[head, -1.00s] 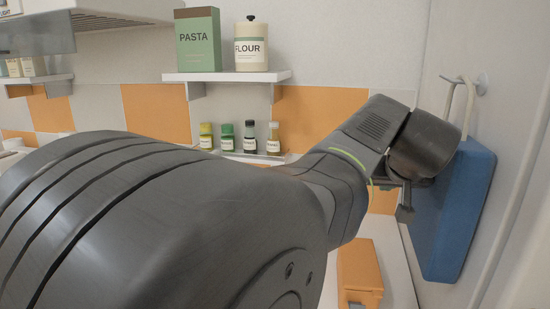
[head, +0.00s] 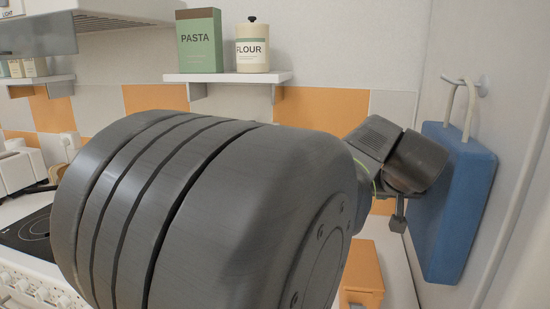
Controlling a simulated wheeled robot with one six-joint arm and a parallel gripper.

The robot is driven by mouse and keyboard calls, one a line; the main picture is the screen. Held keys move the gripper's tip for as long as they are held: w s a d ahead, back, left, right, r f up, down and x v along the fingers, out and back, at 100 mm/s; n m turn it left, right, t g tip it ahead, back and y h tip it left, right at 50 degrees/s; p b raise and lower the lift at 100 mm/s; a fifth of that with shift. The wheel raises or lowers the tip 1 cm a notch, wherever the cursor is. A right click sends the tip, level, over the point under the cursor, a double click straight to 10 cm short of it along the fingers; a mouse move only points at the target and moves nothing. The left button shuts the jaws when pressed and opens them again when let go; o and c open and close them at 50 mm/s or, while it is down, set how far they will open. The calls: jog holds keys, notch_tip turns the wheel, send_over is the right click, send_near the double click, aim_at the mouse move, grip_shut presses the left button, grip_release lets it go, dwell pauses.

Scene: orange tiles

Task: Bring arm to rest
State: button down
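My arm fills the middle of the head view, with a large grey link close to the camera and the wrist behind it at the right. Of my gripper (head: 398,215), only a small dark part shows below the wrist, in front of a blue board (head: 455,205). The fingers cannot be made out, so I cannot tell whether it is open or shut. The blue board hangs by a loop from a wall hook (head: 481,86). I cannot tell whether the wrist touches the board.
An orange box (head: 362,270) stands on the counter below the wrist. A shelf (head: 228,77) holds a pasta box (head: 199,55) and a flour jar (head: 252,46). A stove (head: 28,232) and toaster (head: 20,168) are at left. The right wall is close to the wrist.

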jog(key=d+r+v, duration=0.1)
jog(key=v, duration=0.5)
jog(key=s+a+f+x, duration=0.1)
jog(key=x, duration=0.6)
jog(key=w+d+r+g+p, duration=0.1)
jog(key=w+r+g+p, duration=0.3)
jog(key=w+p, duration=0.45)
jog(key=s+r+t+b, duration=0.2)
jog(key=s+r+b, duration=0.2)
jog(key=s+r, duration=0.1)
jog(key=shift+s+a+y, duration=0.2)
jog(key=shift+s+y, duration=0.1)
jog(key=shift+s, duration=0.2)
